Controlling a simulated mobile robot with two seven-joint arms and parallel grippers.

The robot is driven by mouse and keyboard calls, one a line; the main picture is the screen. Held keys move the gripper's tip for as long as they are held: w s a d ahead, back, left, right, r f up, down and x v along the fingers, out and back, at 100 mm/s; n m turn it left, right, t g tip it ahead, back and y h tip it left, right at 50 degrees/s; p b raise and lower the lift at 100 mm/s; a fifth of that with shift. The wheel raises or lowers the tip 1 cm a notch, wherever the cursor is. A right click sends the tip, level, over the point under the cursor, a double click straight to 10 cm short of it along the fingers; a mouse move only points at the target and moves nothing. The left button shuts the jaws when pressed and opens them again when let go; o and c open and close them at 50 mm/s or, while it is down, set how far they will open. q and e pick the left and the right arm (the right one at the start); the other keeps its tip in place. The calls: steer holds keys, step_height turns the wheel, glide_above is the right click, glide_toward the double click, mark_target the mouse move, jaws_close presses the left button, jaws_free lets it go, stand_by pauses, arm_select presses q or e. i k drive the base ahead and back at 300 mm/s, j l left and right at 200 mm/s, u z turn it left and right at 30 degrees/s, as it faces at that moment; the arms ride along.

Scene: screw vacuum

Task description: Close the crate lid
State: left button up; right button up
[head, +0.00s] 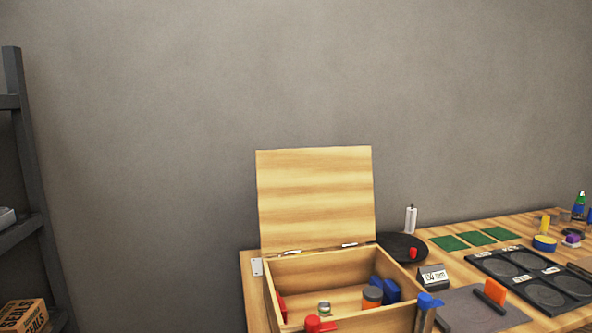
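The wooden crate (345,319) stands on the left end of the wooden table in the head view. Its lid (316,197) stands open and upright along the back edge, joined by two metal hinges. Inside the crate I see a blue block (384,290), an orange and grey cylinder (372,297), a small metallic can (324,309) and red items (314,324). The crate's lower front is cut off by the picture's bottom edge. Neither of my grippers shows in this view.
Right of the crate, the table (459,267) holds a black round plate (401,247), green squares (475,237), a dark tray with round recesses (530,276), a labelled block (433,277) and a grey mat (470,309). A dark shelf (30,180) stands at left. The wall behind is bare.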

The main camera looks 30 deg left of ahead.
mark_target(309, 199)
steer(key=k, duration=0.8)
steer(key=k+z, duration=0.1)
steer(key=z, duration=0.35)
steer(key=k+z, duration=0.15)
steer(key=z, duration=0.35)
steer(key=j+z, duration=0.3)
steer(key=i+j+z, duration=0.1)
steer(key=z, duration=0.15)
steer(key=j, duration=2.45)
